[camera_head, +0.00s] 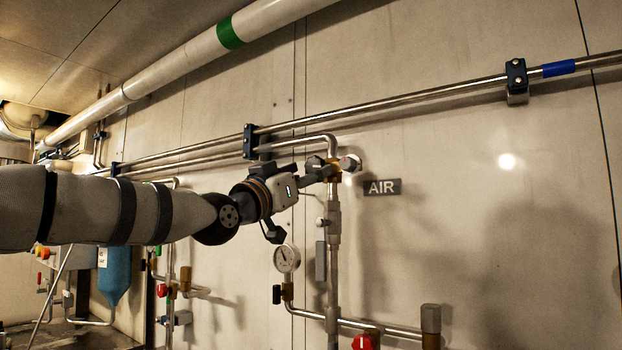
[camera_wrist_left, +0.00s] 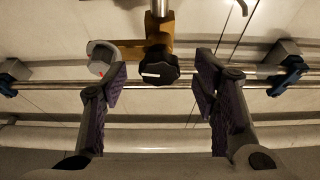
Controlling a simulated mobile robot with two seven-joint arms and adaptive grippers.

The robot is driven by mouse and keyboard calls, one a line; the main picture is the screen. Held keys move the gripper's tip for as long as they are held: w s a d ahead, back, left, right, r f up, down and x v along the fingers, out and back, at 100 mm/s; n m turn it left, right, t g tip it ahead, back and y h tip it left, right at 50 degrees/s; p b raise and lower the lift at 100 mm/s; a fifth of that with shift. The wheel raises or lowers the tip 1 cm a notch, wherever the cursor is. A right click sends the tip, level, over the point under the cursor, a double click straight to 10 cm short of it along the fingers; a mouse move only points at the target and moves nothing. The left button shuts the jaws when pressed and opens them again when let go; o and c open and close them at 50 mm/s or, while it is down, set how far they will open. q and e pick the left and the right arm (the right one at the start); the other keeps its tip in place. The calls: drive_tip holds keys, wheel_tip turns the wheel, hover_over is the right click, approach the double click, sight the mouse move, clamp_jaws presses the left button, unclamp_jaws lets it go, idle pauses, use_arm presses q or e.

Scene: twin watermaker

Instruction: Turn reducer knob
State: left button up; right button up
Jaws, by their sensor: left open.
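The reducer has a black knob with a white mark, which I take as the reducer knob (camera_wrist_left: 160,70). It sits on a brass body (camera_wrist_left: 158,40) on a steel pipe. In the head view the brass body (camera_head: 335,172) is at the top of the vertical pipe, left of the AIR label (camera_head: 382,187). My left gripper (camera_head: 318,172) is at the reducer. In the left wrist view, its open fingers (camera_wrist_left: 162,76) appear on either side of the knob, with gaps showing. A grey round part (camera_wrist_left: 102,57) with a red mark shows beside the left-hand finger. Whether it touches is unclear.
Horizontal steel pipes (camera_head: 430,96) run along the wall above on clamps (camera_head: 516,80). A pressure gauge (camera_head: 287,258), a red knob (camera_head: 363,342) and a brass fitting (camera_head: 430,338) are below. A blue cylinder (camera_head: 114,274) stands at left. The wall right of the label is clear.

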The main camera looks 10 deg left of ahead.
use_arm(q)
drive_tip(key=shift+w+d+r, duration=0.25)
drive_tip(key=shift+w+r, duration=0.25)
drive_tip(key=shift+w, duration=0.05)
drive_tip(key=c, duration=1.2)
drive_tip(key=shift+o, duration=0.2)
drive_tip(key=shift+a+f+m, duration=0.1)
drive_tip(key=shift+m, duration=0.3)
